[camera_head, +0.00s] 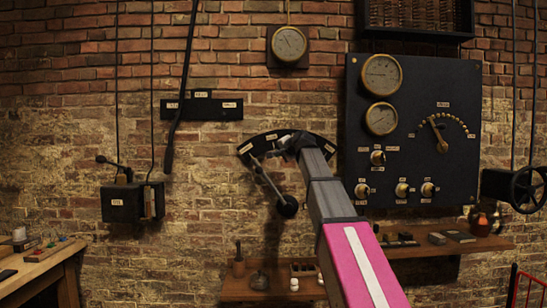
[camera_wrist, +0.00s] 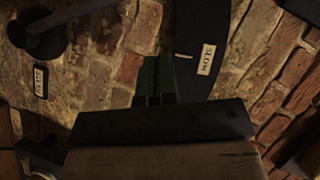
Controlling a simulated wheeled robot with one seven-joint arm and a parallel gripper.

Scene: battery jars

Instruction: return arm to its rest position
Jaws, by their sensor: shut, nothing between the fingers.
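My arm reaches up and away toward the brick wall, and my gripper (camera_head: 284,146) is at a curved black plate (camera_head: 247,157) with pale labels. I cannot tell whether my gripper touches the plate.
A black gauge panel (camera_head: 440,95) with knobs is right of my arm. A wooden shelf (camera_head: 240,291) with small items runs below. A switch box (camera_head: 122,204) hangs at left above a workbench (camera_head: 40,268). A handwheel (camera_head: 529,190) is at far right.

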